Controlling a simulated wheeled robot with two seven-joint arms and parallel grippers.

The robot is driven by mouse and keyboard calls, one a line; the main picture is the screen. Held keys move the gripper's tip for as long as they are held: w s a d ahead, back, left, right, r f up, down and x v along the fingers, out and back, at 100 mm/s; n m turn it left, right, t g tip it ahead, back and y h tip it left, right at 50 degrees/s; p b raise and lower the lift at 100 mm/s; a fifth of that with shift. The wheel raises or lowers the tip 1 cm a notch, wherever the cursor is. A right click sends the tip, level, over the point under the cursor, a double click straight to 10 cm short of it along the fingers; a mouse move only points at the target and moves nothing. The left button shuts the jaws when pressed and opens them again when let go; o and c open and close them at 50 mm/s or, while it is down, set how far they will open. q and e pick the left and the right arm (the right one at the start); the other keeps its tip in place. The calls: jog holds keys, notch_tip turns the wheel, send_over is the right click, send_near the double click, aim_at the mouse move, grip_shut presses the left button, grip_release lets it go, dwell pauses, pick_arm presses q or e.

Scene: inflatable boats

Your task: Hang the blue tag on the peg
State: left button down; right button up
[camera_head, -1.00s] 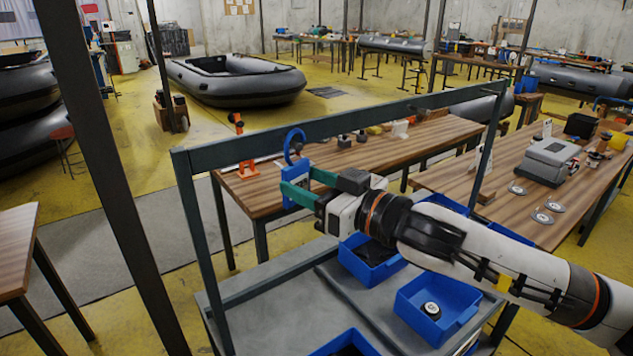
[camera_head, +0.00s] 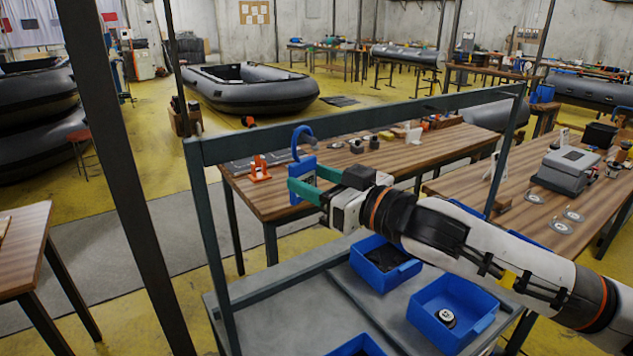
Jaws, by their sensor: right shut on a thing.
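The blue tag (camera_head: 301,179) is a flat upright block with a curved blue hook (camera_head: 302,135) on top. My right gripper (camera_head: 305,180), with green fingers, is shut on the tag and holds it from the right. The hook overlaps the dark top bar (camera_head: 400,112) of the rack in the head view; I cannot tell whether they touch. I cannot make out a peg; it may be hidden or too small. My left gripper is not in view.
The rack's grey shelf (camera_head: 280,318) holds blue bins, one with a round part (camera_head: 446,316). A wooden table (camera_head: 400,160) with an orange stand (camera_head: 259,170) lies behind. A dark post (camera_head: 120,180) rises at left.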

dwell(0.3)
jog(key=o, duration=1.1)
jog(key=shift+d, duration=0.1)
